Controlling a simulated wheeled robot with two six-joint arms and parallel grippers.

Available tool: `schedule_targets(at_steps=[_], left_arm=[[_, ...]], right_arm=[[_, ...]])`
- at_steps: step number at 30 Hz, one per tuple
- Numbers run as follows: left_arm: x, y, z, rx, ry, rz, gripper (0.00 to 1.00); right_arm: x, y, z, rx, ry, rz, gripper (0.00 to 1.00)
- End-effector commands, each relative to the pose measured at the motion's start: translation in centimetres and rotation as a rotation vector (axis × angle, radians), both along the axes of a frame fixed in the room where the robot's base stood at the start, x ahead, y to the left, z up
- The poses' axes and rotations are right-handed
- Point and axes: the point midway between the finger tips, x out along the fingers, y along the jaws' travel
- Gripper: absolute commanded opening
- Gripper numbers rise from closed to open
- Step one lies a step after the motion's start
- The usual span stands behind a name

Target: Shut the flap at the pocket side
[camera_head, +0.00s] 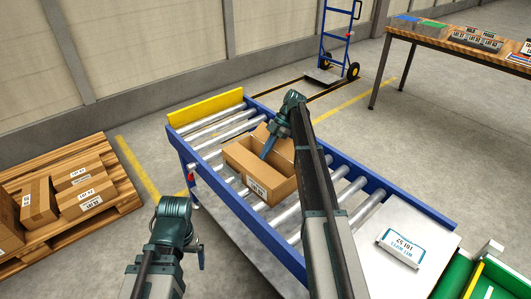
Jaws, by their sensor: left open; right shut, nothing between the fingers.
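An open cardboard carton (269,188) stands on the roller conveyor, with a printed label on its near side. A flap (261,132) stands up at its far side; which flap is at the pocket side I cannot tell. My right arm reaches over the conveyor and hides the carton's right part. My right gripper (266,153) is shut and empty, its tip pointing down at the carton's opening. Whether it touches a flap I cannot tell. My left gripper (200,258) is open and empty, left of the conveyor's near side, away from the carton.
The conveyor has blue side rails (415,207) and a yellow end stop (205,108). A labelled sign plate (404,248) lies at its right end. A pallet (118,196) with several cartons is at left. A hand truck (335,50) and a table (450,42) stand behind.

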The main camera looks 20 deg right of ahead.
Motion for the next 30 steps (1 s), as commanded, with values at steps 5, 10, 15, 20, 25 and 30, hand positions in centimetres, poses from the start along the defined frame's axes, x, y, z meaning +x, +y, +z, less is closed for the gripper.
schedule_targets(at_steps=[5, 10, 15, 20, 25, 30], left_arm=[[0.0, 0.0, -0.4, 0.000, 0.000, 0.000, 1.00], [0.0, 0.0, 0.4, 0.000, 0.000, 0.000, 1.00], [0.0, 0.0, 1.2, 0.000, 0.000, 0.000, 1.00], [0.0, 0.0, 1.3, 0.000, 0.000, 0.000, 1.00], [0.0, -0.1, 1.8, -0.003, 0.001, 0.001, 1.00], [-0.1, -0.1, 3.3, -0.005, 0.001, 0.002, 1.00]], right_arm=[[-0.9, 0.9, -0.8, -0.032, 0.006, 0.015, 0.00], [-0.9, 0.8, 0.0, -0.030, 0.007, 0.014, 0.00], [-0.7, 0.6, 0.9, -0.028, 0.008, 0.011, 0.00], [-0.5, 0.4, 1.0, -0.027, 0.008, 0.010, 0.00], [-0.3, 0.2, 1.6, -0.026, 0.008, 0.009, 0.00], [0.1, -0.7, 3.0, -0.026, 0.008, 0.009, 0.00]])
